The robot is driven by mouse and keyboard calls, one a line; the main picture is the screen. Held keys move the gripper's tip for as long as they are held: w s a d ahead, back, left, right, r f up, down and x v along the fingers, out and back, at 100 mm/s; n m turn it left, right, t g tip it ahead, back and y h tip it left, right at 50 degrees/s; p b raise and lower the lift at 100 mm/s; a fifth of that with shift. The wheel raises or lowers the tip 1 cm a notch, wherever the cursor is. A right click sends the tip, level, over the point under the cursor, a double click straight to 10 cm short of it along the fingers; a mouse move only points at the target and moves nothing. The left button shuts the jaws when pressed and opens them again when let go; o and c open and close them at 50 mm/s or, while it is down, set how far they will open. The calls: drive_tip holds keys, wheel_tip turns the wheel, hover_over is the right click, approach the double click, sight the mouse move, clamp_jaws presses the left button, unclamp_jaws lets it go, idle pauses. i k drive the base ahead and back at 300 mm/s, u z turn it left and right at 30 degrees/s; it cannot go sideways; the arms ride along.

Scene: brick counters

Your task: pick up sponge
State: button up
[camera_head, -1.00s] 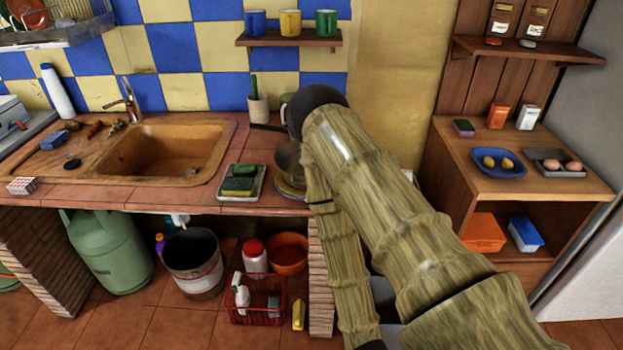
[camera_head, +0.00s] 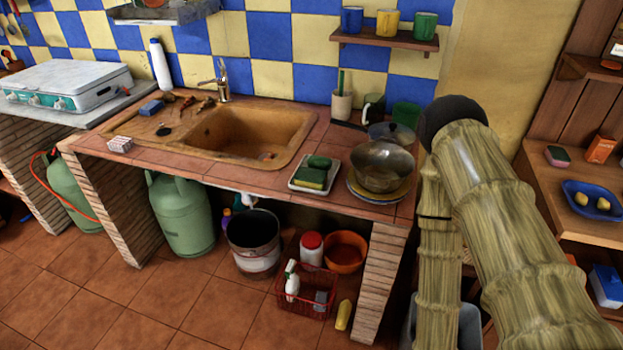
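A green and yellow sponge (camera_head: 311,178) lies on a small white tray (camera_head: 297,187) on the tiled counter, right of the sink. A dark green rounded item (camera_head: 319,162) lies beside it on the tray, partly overlapping it in view. A blue block, perhaps another sponge (camera_head: 152,107), lies left of the sink. A small green and pink block, perhaps a sponge too (camera_head: 558,156), lies on the wooden shelf at the right. My arm fills the right side of the view, to the right of the tray. My gripper does not show.
A metal bowl (camera_head: 382,167) on stacked plates stands close to the right of the tray. A pan lid (camera_head: 391,134) and cups are behind it. The sink (camera_head: 243,135) is at the left. A red basket (camera_head: 304,299) and buckets stand under the counter. Floor at the lower left is clear.

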sight(305, 177)
drive_tip(key=u, duration=2.7)
drive_tip(key=k, duration=1.3)
drive_tip(key=z, duration=1.55)
drive_tip(key=i, duration=0.5)
